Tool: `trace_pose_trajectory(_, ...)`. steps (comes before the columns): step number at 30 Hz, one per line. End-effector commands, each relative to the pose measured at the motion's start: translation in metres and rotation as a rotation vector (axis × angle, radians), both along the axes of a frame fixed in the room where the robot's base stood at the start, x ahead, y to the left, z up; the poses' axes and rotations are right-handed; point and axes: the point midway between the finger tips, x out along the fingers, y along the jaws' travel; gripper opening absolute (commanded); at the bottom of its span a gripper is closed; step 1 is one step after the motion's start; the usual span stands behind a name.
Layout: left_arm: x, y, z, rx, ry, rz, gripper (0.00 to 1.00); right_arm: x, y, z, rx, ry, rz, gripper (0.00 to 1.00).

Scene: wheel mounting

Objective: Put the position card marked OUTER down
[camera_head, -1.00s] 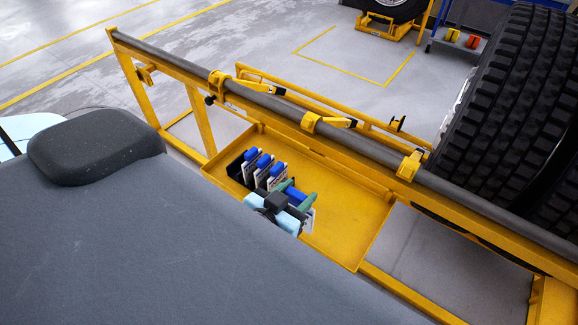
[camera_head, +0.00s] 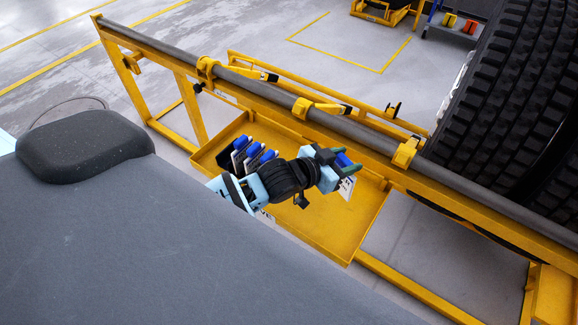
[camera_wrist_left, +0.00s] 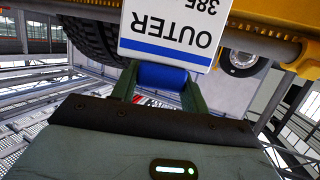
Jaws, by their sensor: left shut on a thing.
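My left gripper (camera_head: 340,164) is shut on the blue grip of the OUTER position card (camera_head: 347,187) and holds it above the right part of the yellow tray (camera_head: 328,232). In the left wrist view the OUTER card (camera_wrist_left: 175,28) shows white with a blue stripe, its text upside down, with "385" on it. Its blue grip (camera_wrist_left: 162,77) lies between the two green fingers. Several other cards with blue grips (camera_head: 252,150) stand in a dark rack at the tray's left end. The right gripper is not in view.
A grey rail (camera_head: 240,80) on a yellow frame runs behind the tray, carrying several yellow clamps (camera_head: 303,107). A large tyre (camera_head: 500,110) stands at the right. The tray's right part is bare.

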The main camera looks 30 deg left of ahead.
Motion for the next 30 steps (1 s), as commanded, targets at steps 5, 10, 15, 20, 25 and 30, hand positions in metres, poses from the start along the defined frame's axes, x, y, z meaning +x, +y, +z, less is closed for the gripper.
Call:
trace_pose_trajectory(5, 0.011, 0.004, -0.001, 0.005, 0.000, -0.008, 0.11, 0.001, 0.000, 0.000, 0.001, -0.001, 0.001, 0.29)
trace_pose_trajectory(10, 0.011, 0.003, -0.004, 0.004, 0.000, -0.008, 0.11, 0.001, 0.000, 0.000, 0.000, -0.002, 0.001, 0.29)
trace_pose_trajectory(15, 0.010, 0.003, -0.033, 0.004, 0.006, -0.008, 0.11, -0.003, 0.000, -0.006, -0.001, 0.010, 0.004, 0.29)
trace_pose_trajectory(20, 0.010, 0.003, -0.057, 0.005, 0.003, -0.008, 0.11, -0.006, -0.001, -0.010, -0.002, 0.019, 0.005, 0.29)
trace_pose_trajectory(25, 0.011, 0.003, -0.063, 0.004, -0.001, -0.008, 0.11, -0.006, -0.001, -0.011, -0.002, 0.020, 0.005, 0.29)
trace_pose_trajectory(30, 0.011, 0.003, -0.067, 0.003, 0.000, -0.007, 0.11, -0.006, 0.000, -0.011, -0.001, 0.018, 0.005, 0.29)
